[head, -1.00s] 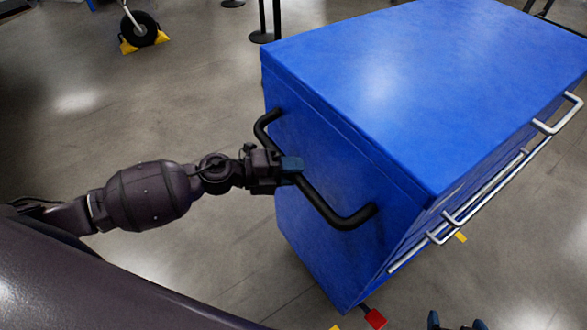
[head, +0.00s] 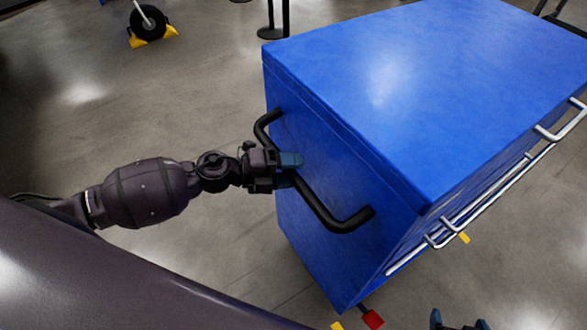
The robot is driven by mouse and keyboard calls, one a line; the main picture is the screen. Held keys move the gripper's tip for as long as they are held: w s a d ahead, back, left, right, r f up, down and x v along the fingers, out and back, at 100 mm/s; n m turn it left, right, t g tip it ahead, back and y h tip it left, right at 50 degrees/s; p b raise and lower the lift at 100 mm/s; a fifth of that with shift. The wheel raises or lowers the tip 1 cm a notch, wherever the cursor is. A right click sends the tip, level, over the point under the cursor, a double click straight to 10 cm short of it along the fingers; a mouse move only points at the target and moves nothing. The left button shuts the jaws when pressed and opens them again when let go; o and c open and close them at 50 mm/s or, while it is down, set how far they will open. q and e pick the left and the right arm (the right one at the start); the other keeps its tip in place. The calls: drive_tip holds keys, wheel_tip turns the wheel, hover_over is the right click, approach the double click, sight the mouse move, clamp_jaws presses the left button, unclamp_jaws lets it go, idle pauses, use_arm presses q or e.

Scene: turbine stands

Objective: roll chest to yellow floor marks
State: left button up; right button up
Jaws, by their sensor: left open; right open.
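The blue chest (head: 400,90) stands large at the right of the head view, with a black push handle (head: 328,207) on its near left end and silver drawer handles along its right side. My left gripper (head: 290,160) is at the middle of the black handle, its open fingers around or beside the bar; the exact fit is hard to see. My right gripper (head: 459,322) shows only its fingertips at the bottom edge, open and apart from the chest. Yellow floor marks show beside the chest (head: 464,238) and at the bottom edge (head: 337,326).
A red pedal-like piece (head: 373,319) sticks out at the chest's lower near corner. A wheel (head: 147,25) with yellow chocks stands at the upper left. Black post bases (head: 270,32) stand behind the chest. The grey floor left of the chest is clear.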

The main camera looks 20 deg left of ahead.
use_arm(q)
drive_tip(key=v, duration=1)
drive_tip(key=shift+b, duration=0.35)
drive_tip(key=shift+a, duration=0.1)
